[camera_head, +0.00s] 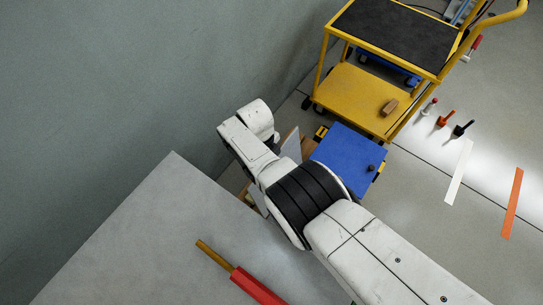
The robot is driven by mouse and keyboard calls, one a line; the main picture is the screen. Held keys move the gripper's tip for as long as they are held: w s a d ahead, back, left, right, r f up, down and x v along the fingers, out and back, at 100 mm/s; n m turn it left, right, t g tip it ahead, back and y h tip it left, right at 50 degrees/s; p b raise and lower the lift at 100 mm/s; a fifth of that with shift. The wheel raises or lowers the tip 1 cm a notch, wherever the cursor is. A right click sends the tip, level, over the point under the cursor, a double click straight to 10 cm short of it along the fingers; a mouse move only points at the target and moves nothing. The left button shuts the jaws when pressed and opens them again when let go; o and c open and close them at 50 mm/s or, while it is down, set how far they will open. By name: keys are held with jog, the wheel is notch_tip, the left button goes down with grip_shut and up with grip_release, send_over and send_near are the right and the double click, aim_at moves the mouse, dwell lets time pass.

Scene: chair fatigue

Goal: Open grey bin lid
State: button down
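No grey bin or grey lid can be clearly made out. Small pale grey flat pieces (291,145) show beside my white arm, mostly hidden behind it, and I cannot tell whether they belong to the bin. My arm reaches from the lower right toward the centre. Its jointed white end bends near the wall, and my gripper's fingers do not show. A box with a blue top (350,158) and yellow-and-black side pieces sits just right of my arm, with a small dark knob (371,168) on it.
A grey table (130,235) fills the lower left, with a red-handled tool (257,286) on it. A yellow cart (362,95) with a black top stands at the back, a wooden block (389,107) on its lower shelf. White (459,172) and orange (512,203) strips lie on the floor.

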dwell(0.4)
jog(key=c, duration=0.9)
grip_release()
jog(key=r+p, duration=0.2)
jog(key=r, duration=0.1)
jog(key=w+a+r+p, duration=0.1)
jog(key=r+p, duration=0.1)
jog(key=r, duration=0.2)
jog(key=r+p, duration=0.2)
jog(key=r, duration=0.1)
jog(key=shift+w+a+r+p, duration=0.2)
jog(key=shift+a+r+p, duration=0.15)
jog(key=shift+p, duration=0.05)
